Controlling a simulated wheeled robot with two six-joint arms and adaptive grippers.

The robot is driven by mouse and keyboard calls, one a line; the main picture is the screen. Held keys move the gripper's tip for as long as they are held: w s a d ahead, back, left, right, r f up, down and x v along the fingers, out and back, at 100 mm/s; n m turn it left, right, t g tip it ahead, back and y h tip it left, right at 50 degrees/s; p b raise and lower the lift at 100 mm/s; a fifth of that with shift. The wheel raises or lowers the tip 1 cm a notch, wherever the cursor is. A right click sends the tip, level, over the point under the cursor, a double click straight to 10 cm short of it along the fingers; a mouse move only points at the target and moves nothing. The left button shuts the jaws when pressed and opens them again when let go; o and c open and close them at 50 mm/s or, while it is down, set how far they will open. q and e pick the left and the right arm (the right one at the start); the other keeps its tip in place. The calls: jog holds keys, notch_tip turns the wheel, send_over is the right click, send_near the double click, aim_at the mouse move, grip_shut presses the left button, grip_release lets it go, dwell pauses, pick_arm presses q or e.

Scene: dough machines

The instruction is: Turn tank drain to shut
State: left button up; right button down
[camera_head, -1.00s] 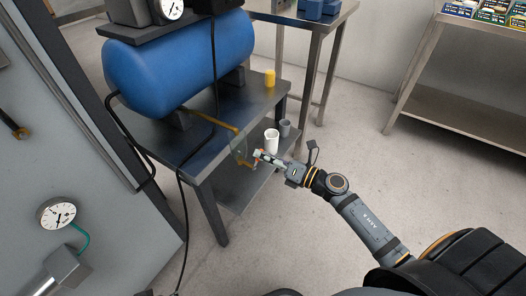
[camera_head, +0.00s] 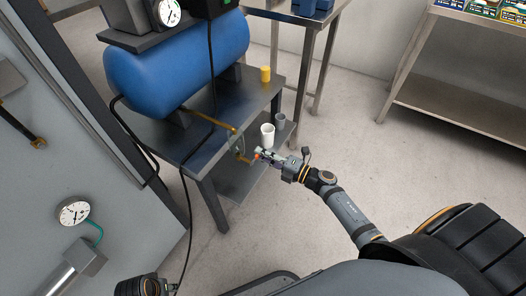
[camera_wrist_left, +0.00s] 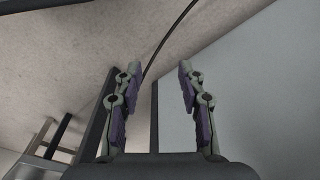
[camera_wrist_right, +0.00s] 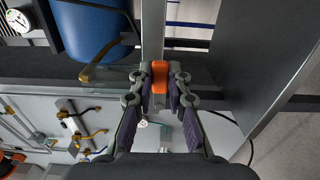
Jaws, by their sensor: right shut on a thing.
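The blue tank (camera_head: 175,62) lies on its side on a dark metal table at the left. A brass drain pipe (camera_head: 212,121) runs from under it past the table edge and bends down. My right gripper (camera_head: 261,155) is at the pipe's lower end. In the right wrist view, my right gripper (camera_wrist_right: 160,82) is shut on an orange drain handle (camera_wrist_right: 160,72) between its fingertips. The brass pipe (camera_wrist_right: 100,66) passes left of it. My left gripper (camera_wrist_left: 157,80) shows in the left wrist view, open and empty.
A white cup (camera_head: 267,136) and a grey cup (camera_head: 280,121) stand close behind my right gripper. A yellow cylinder (camera_head: 265,74) stands on the table. A black cable (camera_head: 186,190) hangs in front of the table. Open floor (camera_head: 345,130) lies to the right.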

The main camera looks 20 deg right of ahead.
pick_arm(q)
jog(key=shift+a+f, duration=0.1)
jog(key=shift+f, duration=0.5)
pick_arm(e)
jog(key=shift+m, duration=0.3)
jog(key=shift+f, duration=0.1)
jog(key=c, duration=1.3)
grip_release()
jog(key=v, duration=1.2)
jog(key=shift+w, duration=0.1)
